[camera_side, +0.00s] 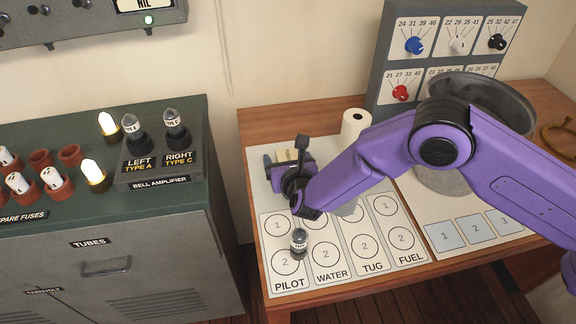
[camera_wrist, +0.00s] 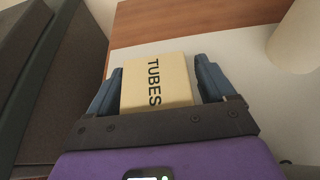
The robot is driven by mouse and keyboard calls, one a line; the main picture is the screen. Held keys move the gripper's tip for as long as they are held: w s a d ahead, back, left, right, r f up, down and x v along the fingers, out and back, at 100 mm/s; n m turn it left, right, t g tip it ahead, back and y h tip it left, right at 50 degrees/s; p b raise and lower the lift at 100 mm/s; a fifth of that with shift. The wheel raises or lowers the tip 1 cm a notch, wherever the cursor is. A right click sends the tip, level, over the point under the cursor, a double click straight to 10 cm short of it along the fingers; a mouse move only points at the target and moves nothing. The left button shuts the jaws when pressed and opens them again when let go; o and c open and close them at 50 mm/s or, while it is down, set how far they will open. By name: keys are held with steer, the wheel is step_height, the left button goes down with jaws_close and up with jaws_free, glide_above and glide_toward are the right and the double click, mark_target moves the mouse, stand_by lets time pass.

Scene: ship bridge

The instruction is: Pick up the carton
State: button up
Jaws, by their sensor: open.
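The carton is a small cream box marked TUBES; it shows in the wrist view (camera_wrist: 156,82) and as a pale patch between the fingers in the side view (camera_side: 283,156). My gripper (camera_side: 284,160) is open and low over the back left of the white sheet on the desk. In the wrist view my gripper (camera_wrist: 157,85) has one blue finger on each side of the carton, with the box between them. My wrist and gripper hide part of the carton in the side view.
A glass tube (camera_side: 298,242) stands on the PILOT column of the sheet. A white roll (camera_side: 355,124) stands right of my gripper. A large metal bin (camera_side: 440,180) is partly behind my arm. The dial panel (camera_side: 455,18) stands at the back; the green cabinet (camera_side: 120,240) is left.

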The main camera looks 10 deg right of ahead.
steer(key=c, duration=1.1)
steer(key=shift+r, duration=0.1)
